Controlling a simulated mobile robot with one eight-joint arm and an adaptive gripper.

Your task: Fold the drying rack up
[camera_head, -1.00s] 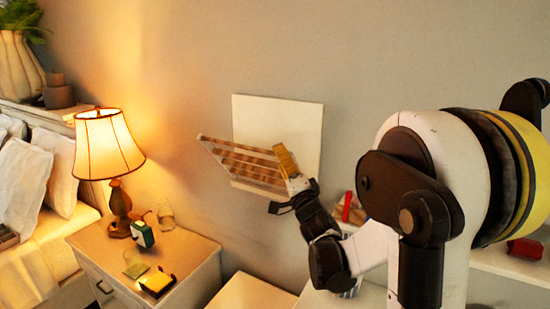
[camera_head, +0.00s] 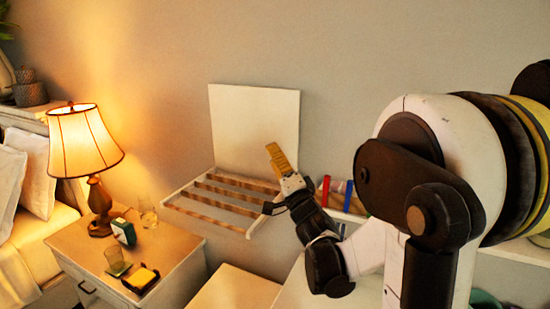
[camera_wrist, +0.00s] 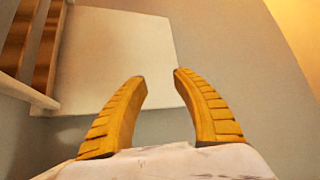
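The drying rack is on the wall, with a white back panel (camera_head: 255,125) and a hinged frame of wooden bars (camera_head: 228,194). The frame juts out from the foot of the panel, roughly level. My gripper (camera_head: 274,156) is in front of the panel, at the right end of the frame, with its yellow fingers pointing up. In the wrist view, the two fingers (camera_wrist: 160,75) are apart with nothing between them. The panel (camera_wrist: 125,60) is behind them, and part of the barred frame (camera_wrist: 28,50) shows at upper left. I cannot tell whether the gripper touches the frame.
A nightstand (camera_head: 150,250) with a lit lamp (camera_head: 85,150), a glass (camera_head: 115,258) and small items stands at left. A bed (camera_head: 25,225) is beyond it. A shelf with colourful items (camera_head: 340,195) is behind my arm. White surfaces (camera_head: 235,288) lie below the rack.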

